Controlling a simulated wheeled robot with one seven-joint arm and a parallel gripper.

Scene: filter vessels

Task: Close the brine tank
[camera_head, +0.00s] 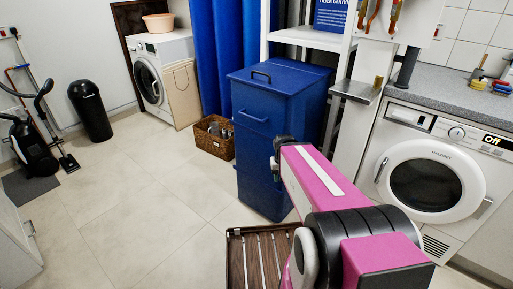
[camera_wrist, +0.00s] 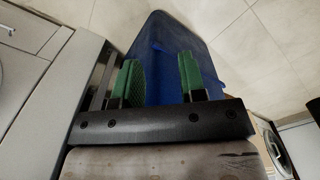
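The brine tank seems to be the tall blue bin (camera_head: 262,150) in the middle of the head view. Its blue lid (camera_head: 285,78) with a dark handle lies across the top; I cannot tell whether a small gap remains under it. A second handle is on the tank's front. In the wrist view the blue tank (camera_wrist: 172,60) is beyond my gripper (camera_wrist: 158,80), whose two green-padded fingers are spread apart with nothing visible held between them. In the head view my pink arm reaches toward the tank's lower right side, and the fingers are not clear there.
A white washing machine (camera_head: 428,180) under a counter is at the right. A shelf (camera_head: 308,39) stands behind the tank. A wicker basket (camera_head: 213,137) sits left of it, and a slatted wooden mat (camera_head: 262,262) lies in front.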

